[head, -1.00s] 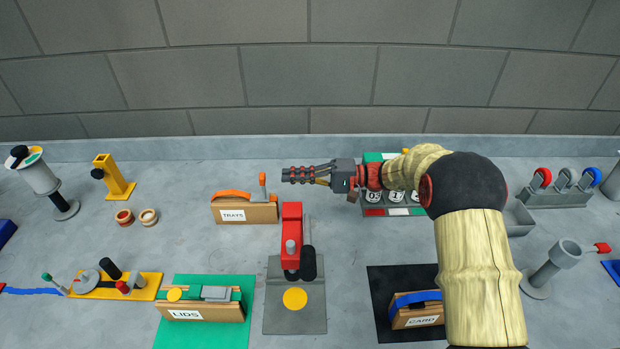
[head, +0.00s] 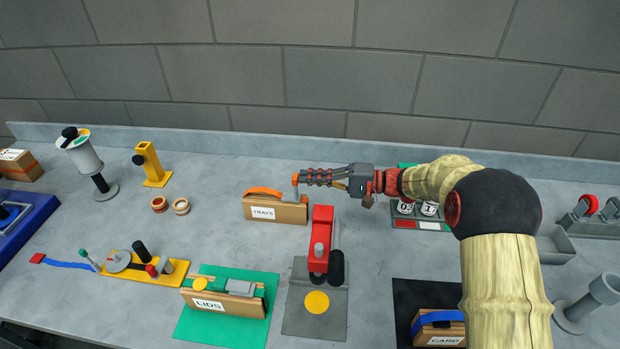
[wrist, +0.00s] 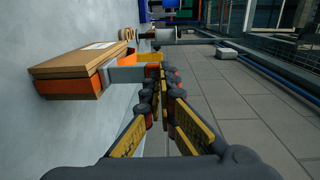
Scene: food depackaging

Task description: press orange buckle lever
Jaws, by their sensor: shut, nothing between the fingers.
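The TRAYS box (head: 285,214) is a brown carton with a white label and an orange strap (head: 262,191) over its top. At its right end stands the orange buckle lever (head: 294,181), upright. In the wrist view the box (wrist: 80,62) is at the left, with the grey buckle (wrist: 124,74) and the orange-yellow lever (wrist: 150,57) beside the fingers. My gripper (head: 303,177) is shut and empty, pointing left, its tips right at the lever's right side. The gripper (wrist: 160,80) partly hides the lever's surroundings; I cannot tell whether they touch.
A red-and-grey device (head: 321,240) stands in front of the TRAYS box. The LIDS box (head: 225,302) on a green mat is at the front left, and the CARD box (head: 440,333) at the front right. Two small round pieces (head: 181,206) lie left of the TRAYS box.

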